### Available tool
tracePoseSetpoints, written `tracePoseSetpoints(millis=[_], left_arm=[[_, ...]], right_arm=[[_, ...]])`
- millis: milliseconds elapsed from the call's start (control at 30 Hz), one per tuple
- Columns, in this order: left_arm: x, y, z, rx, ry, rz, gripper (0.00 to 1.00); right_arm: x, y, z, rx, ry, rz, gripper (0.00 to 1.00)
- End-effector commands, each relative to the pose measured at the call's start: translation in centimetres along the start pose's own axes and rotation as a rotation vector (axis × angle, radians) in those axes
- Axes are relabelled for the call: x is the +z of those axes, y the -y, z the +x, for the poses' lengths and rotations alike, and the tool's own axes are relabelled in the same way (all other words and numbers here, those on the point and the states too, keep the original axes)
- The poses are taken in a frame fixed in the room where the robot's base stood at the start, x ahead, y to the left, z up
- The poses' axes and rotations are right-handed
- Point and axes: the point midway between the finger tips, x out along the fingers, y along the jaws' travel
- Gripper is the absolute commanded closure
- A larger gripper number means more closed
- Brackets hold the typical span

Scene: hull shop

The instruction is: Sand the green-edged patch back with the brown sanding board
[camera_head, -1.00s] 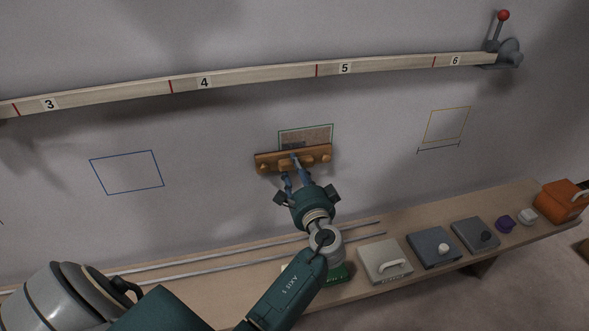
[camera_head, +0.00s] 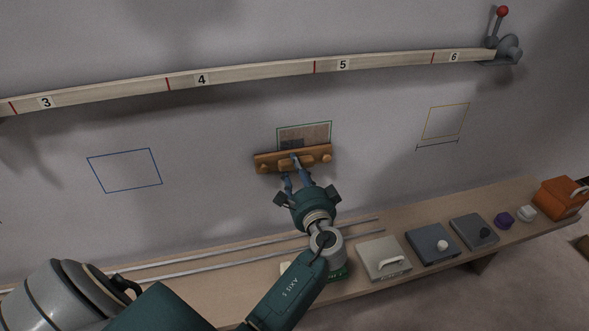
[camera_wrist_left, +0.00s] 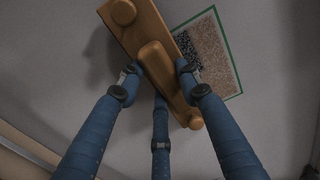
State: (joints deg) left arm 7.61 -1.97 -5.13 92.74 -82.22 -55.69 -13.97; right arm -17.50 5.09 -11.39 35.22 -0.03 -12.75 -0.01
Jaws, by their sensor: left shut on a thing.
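The brown sanding board (camera_head: 266,163) is at the wall, level and just below the green-edged patch. My left gripper (camera_head: 294,166) is shut on its middle grip; the board also shows in the left wrist view (camera_wrist_left: 136,38), with my left gripper's fingers (camera_wrist_left: 160,78) around the grip. The green-edged patch (camera_head: 318,132) is brownish and speckled, with a darker grey area at its lower left; its bottom is hidden behind the board. In the left wrist view the patch (camera_wrist_left: 212,58) has a black-speckled strip beside the board. Whether the board touches the wall I cannot tell. My right gripper is not in view.
A numbered wooden batten (camera_head: 255,75) crosses the wall above. A blue outline (camera_head: 125,171) is left and a yellow one (camera_head: 445,121) right. The shelf (camera_head: 215,277) below carries a pale block (camera_head: 382,260), grey blocks (camera_head: 432,246) and an orange box (camera_head: 560,199).

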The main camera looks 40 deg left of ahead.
Motion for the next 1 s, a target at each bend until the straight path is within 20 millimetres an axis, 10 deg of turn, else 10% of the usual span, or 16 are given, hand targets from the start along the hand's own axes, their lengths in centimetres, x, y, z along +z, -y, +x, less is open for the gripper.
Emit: tracePoseSetpoints(millis=[1000], left_arm=[[-0.1,0.1,-5.7,-0.001,-0.001,-0.001,0.89]], right_arm=[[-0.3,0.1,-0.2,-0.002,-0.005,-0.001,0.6]])
